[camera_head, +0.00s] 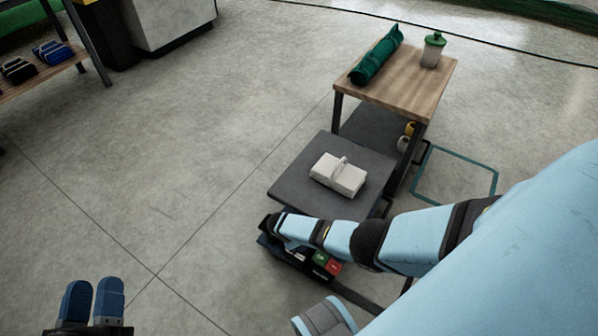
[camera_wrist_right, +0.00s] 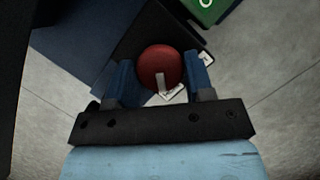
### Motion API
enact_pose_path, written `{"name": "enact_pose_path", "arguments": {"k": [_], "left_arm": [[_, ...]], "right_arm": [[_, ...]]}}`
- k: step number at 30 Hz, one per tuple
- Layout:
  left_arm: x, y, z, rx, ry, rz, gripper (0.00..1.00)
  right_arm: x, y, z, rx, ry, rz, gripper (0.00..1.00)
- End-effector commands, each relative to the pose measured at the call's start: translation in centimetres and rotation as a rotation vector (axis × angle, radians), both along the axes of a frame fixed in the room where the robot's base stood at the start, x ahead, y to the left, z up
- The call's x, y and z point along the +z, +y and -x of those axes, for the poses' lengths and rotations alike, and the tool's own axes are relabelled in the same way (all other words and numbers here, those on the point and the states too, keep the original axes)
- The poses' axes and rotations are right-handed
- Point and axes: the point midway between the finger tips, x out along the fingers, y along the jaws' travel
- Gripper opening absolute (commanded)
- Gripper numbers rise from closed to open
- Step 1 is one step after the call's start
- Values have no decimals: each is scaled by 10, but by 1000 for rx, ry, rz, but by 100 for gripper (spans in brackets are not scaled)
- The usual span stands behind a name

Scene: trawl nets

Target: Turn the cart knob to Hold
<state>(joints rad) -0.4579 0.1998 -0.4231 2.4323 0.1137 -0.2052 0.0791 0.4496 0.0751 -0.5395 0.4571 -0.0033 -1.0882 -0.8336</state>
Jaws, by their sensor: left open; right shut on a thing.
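The red round knob (camera_wrist_right: 158,62) sits on the cart's dark panel in the right wrist view. My right gripper (camera_wrist_right: 160,72) is shut on it, with one blue finger on each side. A white mark on the knob points toward the bottom of that view, beside a partly covered white label (camera_wrist_right: 174,95) that I cannot read. In the head view the cart's control panel (camera_head: 265,241) is at the cart's near end, and my right arm hides the knob there. My left gripper (camera_head: 94,298) is open and empty at the lower left, over the floor, away from the cart.
The cart's grey deck (camera_head: 290,190) carries a white block-like object (camera_head: 338,175). Behind it, a wooden top (camera_head: 405,95) holds a green roll (camera_head: 376,56) and a green-lidded jar (camera_head: 433,50). Green and red blocks (camera_head: 320,259) are on the panel. The floor to the left is clear.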

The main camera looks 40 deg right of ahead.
Motion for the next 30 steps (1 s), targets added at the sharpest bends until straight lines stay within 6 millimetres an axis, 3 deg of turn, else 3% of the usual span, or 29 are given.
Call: {"name": "enact_pose_path", "arguments": {"k": [9, 23, 24, 27, 30], "left_arm": [[-3, 0, -1, -3, 11, -9, 43], [-3, 0, -1, -3, 9, -8, 43], [-3, 0, -1, -3, 8, -9, 43], [-3, 0, -1, -3, 8, -9, 43], [-3, 0, -1, -3, 9, -10, 43]], "right_arm": [[-1, 0, 0, -94, 2, -1, 25], [0, 0, 0, -106, 2, -1, 25], [0, 0, 0, -106, 2, -1, 53], [0, -1, 0, -105, 1, 0, 73], [0, 0, 0, -104, 1, 0, 73]]}}
